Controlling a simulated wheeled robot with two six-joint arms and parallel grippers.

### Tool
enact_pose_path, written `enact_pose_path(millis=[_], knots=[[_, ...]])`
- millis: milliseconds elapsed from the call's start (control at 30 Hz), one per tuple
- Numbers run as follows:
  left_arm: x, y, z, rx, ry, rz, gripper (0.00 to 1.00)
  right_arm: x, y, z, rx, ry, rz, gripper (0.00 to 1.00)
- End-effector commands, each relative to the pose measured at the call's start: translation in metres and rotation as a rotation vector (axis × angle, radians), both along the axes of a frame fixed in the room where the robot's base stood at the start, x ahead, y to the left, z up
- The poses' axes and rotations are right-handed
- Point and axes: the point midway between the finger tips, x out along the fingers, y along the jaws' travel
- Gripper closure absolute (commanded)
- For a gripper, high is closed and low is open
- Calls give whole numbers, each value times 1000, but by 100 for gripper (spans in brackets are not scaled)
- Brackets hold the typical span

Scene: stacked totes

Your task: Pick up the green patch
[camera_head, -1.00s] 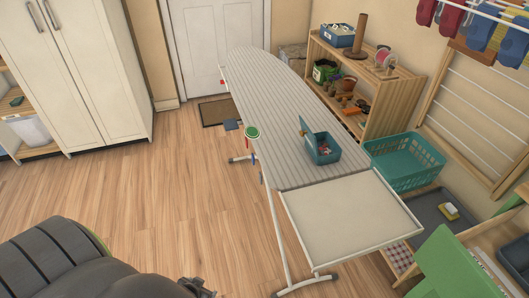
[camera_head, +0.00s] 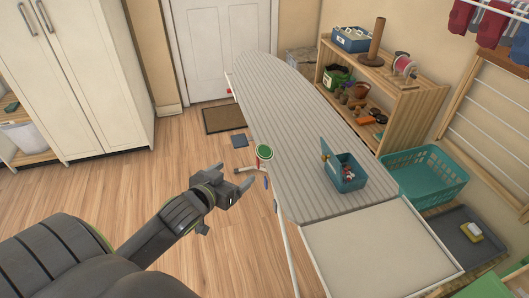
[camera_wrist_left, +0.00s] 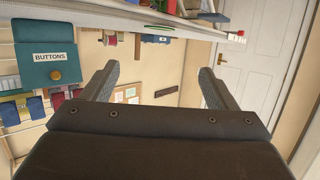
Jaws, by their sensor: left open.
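A round green disc (camera_head: 264,151) with a pale rim sits at the left edge of the ironing board; I cannot tell for sure that it is the green patch. My left gripper (camera_head: 233,176) is open and empty, just left of the board and a little nearer than the disc, not touching it. In the left wrist view the open fingers (camera_wrist_left: 158,72) have nothing between them. A teal box (camera_head: 348,178) with its lid up stands on the board and holds small items I cannot make out. Its lid, labelled BUTTONS (camera_wrist_left: 47,68), shows in the left wrist view. My right gripper is not in view.
The striped ironing board (camera_head: 290,120) has much bare surface, with a pale panel (camera_head: 370,250) at its near end. A teal basket (camera_head: 425,178) and wooden shelf (camera_head: 405,100) stand to the right. A small dark blue item (camera_head: 239,141) is low beside the board.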

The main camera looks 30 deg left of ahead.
Motion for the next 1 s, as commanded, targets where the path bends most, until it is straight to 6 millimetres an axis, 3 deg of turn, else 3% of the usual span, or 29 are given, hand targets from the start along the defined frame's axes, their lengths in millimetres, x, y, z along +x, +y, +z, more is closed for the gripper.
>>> enact_pose_path(millis=[500,1000], knots=[[91,7,-29,-3,0,1,20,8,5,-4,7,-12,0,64],[130,10,-46,-3,1,1,20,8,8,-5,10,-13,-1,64]])
